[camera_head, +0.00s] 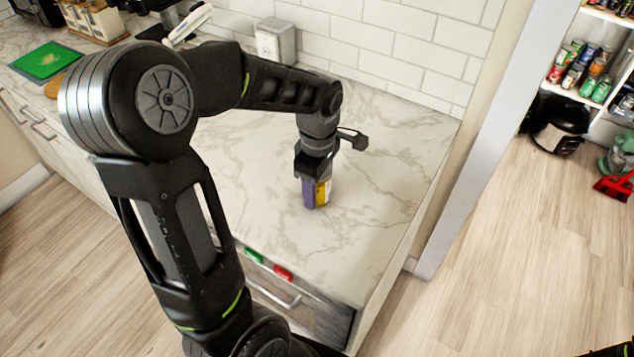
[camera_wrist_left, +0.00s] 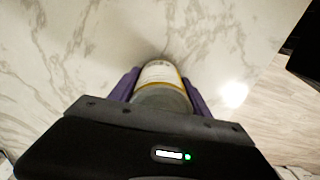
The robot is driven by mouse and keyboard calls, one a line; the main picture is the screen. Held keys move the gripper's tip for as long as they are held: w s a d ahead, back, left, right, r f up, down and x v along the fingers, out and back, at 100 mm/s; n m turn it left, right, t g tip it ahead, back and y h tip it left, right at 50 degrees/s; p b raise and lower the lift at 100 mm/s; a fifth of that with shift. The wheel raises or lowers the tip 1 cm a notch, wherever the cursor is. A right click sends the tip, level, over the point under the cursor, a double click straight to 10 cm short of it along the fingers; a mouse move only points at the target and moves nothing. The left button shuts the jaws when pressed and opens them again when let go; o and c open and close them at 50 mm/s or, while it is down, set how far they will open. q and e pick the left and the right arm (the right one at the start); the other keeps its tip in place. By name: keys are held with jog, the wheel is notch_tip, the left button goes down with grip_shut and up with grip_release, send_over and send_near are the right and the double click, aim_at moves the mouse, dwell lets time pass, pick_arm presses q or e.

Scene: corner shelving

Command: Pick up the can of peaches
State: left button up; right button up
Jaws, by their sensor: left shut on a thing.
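The can of peaches (camera_head: 324,191) has a yellow and white label and is near the right end of the marble counter (camera_head: 390,230). My left gripper (camera_head: 313,190) comes down on it from above, with purple fingers on either side of the can. In the left wrist view the can (camera_wrist_left: 160,73) sits between the two purple fingers of the gripper (camera_wrist_left: 160,88), which are shut on it. I cannot tell whether the can touches the counter. My right gripper is not seen.
A white tiled wall (camera_head: 410,50) runs behind the counter. A green board (camera_head: 44,62) lies far left. Shelves with cans (camera_head: 580,70) and a black cooker (camera_head: 557,125) are at the right. The counter around the can is clear.

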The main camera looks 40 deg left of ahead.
pick_arm(q)
grip_shut()
dwell(0.4)
notch_tip(320, 180, up, 10)
jog(key=shift+r+b, duration=0.1)
jog(key=shift+b, duration=0.45)
